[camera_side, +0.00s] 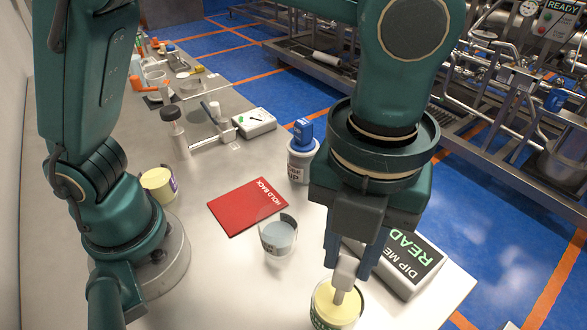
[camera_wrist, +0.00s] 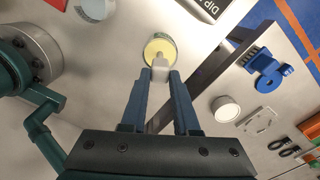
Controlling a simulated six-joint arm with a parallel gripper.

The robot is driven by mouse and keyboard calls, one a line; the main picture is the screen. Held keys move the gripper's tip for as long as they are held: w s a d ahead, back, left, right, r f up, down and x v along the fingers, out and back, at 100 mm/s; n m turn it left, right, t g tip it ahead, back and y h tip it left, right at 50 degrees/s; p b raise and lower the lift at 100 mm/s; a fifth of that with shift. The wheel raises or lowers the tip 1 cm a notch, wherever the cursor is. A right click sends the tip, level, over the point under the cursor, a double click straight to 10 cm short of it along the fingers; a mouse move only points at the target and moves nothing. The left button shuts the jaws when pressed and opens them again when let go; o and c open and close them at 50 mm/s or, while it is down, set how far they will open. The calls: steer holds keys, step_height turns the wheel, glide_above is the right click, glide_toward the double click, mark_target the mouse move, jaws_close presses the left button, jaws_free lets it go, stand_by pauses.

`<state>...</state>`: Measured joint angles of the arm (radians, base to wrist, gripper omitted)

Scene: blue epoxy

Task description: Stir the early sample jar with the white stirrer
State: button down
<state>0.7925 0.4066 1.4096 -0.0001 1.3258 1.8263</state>
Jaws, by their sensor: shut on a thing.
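My gripper (camera_side: 352,262) is shut on the white stirrer (camera_side: 345,272) and points down over a jar with pale yellow contents and a dark green label (camera_side: 336,308). The stirrer's lower end is within the jar's mouth; how deep it sits, I cannot tell. The wrist view shows the white stirrer (camera_wrist: 160,68) between my blue fingers (camera_wrist: 161,85), with the yellow-filled jar (camera_wrist: 159,47) just beyond. Another jar with pale yellow contents and a purple label (camera_side: 159,186) stands at the left by my base. Which jar is the early sample, I cannot read.
A clear cup with grey-blue contents (camera_side: 277,238) and a red HOLD BACK card (camera_side: 246,206) lie left of my gripper. A white tub with a blue object on top (camera_side: 301,160) stands behind. A DIP meter (camera_side: 412,268) is close on the right. The table's right edge is near.

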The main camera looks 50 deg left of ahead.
steer(key=shift+r, duration=4)
steer(key=shift+r, duration=1.5)
